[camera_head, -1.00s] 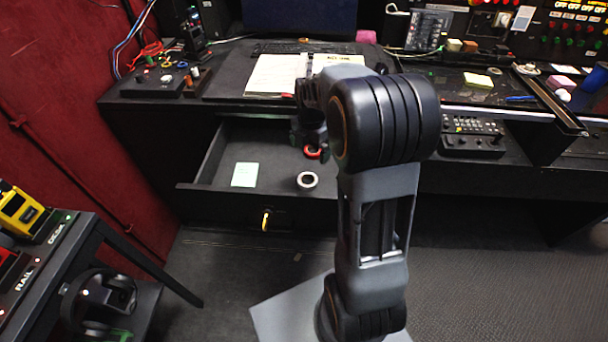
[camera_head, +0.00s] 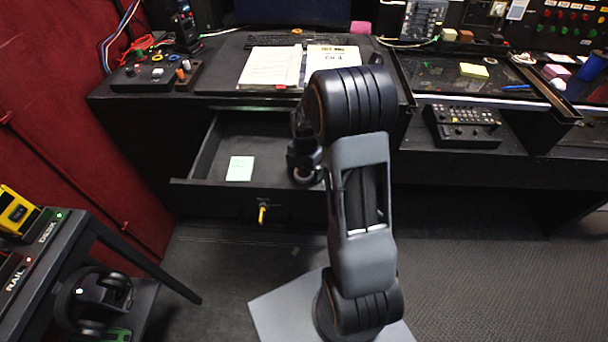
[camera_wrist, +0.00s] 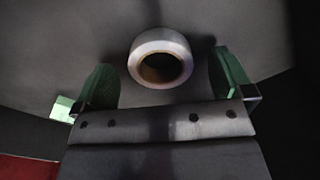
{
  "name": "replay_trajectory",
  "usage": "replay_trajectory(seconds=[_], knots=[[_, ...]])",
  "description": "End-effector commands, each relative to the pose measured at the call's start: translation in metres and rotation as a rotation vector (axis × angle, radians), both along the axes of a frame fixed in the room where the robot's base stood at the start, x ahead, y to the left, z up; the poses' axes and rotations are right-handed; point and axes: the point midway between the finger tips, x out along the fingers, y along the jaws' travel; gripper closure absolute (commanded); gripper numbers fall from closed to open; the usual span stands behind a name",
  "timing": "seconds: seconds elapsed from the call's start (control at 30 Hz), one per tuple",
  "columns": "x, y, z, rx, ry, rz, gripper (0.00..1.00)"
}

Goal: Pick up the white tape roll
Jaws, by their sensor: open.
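The white tape roll (camera_wrist: 160,45) shows in the wrist view, lying flat on the dark drawer floor with its brown core up. My gripper (camera_wrist: 165,82) is open, with its green-padded fingers on either side of the roll's near part. A gap shows between each finger and the roll. In the head view my gripper (camera_head: 304,172) is over the right part of the open drawer (camera_head: 190,183). There the roll is mostly or wholly hidden behind my gripper.
A pale green note (camera_head: 239,168) lies in the drawer, left of my gripper. A yellow key or tag (camera_head: 263,212) hangs at the drawer front. A side table (camera_head: 75,240) stands at lower left.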

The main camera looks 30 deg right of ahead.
Motion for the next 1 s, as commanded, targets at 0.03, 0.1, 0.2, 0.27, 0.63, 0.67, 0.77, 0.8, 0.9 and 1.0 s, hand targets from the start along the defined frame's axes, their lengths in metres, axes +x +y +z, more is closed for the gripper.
replay_trajectory(seconds=[0.03,0.1,0.2,0.27,0.63,0.67,0.77,0.8,0.9,1.0], knots=[[-0.0001,0.0000,-0.0061,0.000,0.001,0.000,0.01],[-0.0001,0.0000,-0.0114,0.000,0.001,0.000,0.01],[0.0001,0.0000,-0.0148,0.000,-0.001,0.000,0.01],[0.0002,-0.0001,-0.0151,0.000,-0.001,0.000,0.01],[0.0002,0.0000,-0.0148,0.000,-0.001,0.000,0.21],[0.0002,0.0000,-0.0147,0.000,-0.001,0.000,0.24],[0.0002,0.0000,-0.0147,0.000,-0.001,0.000,0.34],[0.0002,0.0000,-0.0147,0.000,-0.001,0.000,0.38],[0.0002,0.0000,-0.0147,0.000,-0.001,0.000,0.47],[0.0002,-0.0001,-0.0146,0.000,-0.001,0.000,0.55]])
